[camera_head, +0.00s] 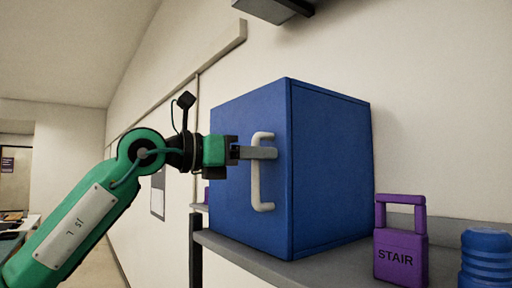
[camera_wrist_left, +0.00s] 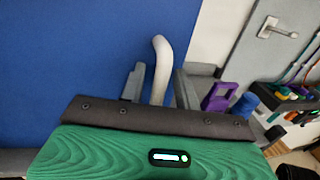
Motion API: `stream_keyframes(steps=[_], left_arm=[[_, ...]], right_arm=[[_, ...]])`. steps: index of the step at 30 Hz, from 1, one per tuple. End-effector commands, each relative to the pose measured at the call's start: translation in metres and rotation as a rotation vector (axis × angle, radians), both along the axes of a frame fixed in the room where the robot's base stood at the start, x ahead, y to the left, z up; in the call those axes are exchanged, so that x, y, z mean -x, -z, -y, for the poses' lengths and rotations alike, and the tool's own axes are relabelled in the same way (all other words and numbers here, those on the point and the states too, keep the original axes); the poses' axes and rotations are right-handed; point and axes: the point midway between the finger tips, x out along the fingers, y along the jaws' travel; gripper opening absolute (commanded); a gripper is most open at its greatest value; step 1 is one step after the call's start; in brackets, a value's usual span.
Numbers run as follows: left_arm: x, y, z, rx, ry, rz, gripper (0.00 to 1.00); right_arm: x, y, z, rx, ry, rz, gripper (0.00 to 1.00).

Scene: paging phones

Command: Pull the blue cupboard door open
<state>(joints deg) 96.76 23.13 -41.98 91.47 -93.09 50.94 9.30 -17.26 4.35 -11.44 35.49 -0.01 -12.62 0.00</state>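The blue cupboard (camera_head: 330,170) stands on a grey shelf, and its door (camera_head: 240,210) looks shut. A pale upright bar handle (camera_head: 261,190) is fixed on the door near its right edge. My left gripper (camera_head: 266,153) is at the upper part of the handle. In the left wrist view, the handle (camera_wrist_left: 162,58) stands between the two grey fingers (camera_wrist_left: 159,80), with narrow gaps seen on both sides. The fingers look open around it. The blue door (camera_wrist_left: 70,60) fills the left of that view. My right gripper is out of view.
A purple lock-shaped block marked STAIR (camera_head: 400,255) and a blue ribbed container (camera_head: 486,260) stand on the grey shelf (camera_head: 240,249), right of the cupboard. A dark box (camera_head: 275,8) hangs above. A wall is behind; open floor lies to the left.

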Motion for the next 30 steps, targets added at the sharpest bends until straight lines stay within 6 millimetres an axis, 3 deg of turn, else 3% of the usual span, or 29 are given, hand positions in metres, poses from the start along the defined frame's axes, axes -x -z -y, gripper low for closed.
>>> stream_keyframes(steps=[7, 12, 23, 30], left_arm=[[0.0, 0.0, 0.001, 0.0, 0.0, 0.0, 0.32], [0.0, 0.0, 0.0, 0.0, 0.0, 0.0, 0.0], [0.001, -0.001, -0.005, 0.001, 0.014, -0.001, 0.0], [0.011, -0.001, -0.032, 0.004, 0.101, -0.002, 0.0]], right_arm=[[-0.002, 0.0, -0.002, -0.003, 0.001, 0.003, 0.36], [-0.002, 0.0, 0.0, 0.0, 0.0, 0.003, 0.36], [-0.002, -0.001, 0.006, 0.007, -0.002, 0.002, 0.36], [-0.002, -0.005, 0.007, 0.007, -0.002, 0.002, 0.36]])
